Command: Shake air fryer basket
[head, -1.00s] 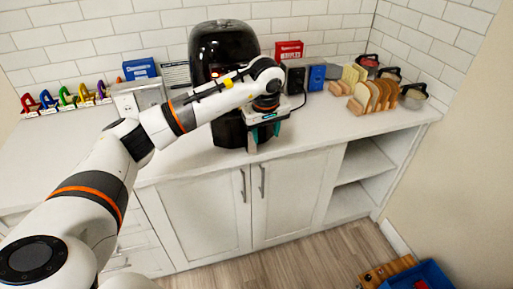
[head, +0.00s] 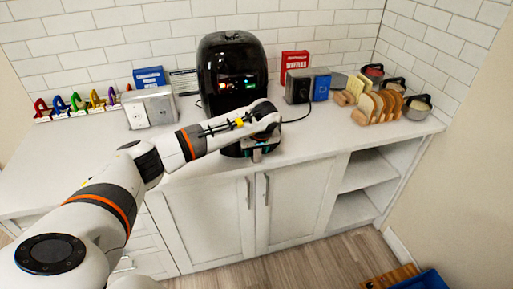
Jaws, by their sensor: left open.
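The black air fryer (head: 226,62) stands upright on the white counter against the tiled wall, with lit marks on its front panel. My left arm reaches in from the left, and my left gripper (head: 257,156) is at the lower front of the air fryer, near the counter's front edge. Its fingers point away from me and it is open. The basket and its handle are mostly hidden behind my arm and gripper, so I cannot tell whether the fingers touch the handle. My right gripper is not in view.
The counter (head: 205,172) is clear in front of the air fryer. A grey box (head: 300,86), bread slices in a rack (head: 378,106) and lidded pots (head: 418,107) stand to the right. A blue bin (head: 425,282) is on the floor.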

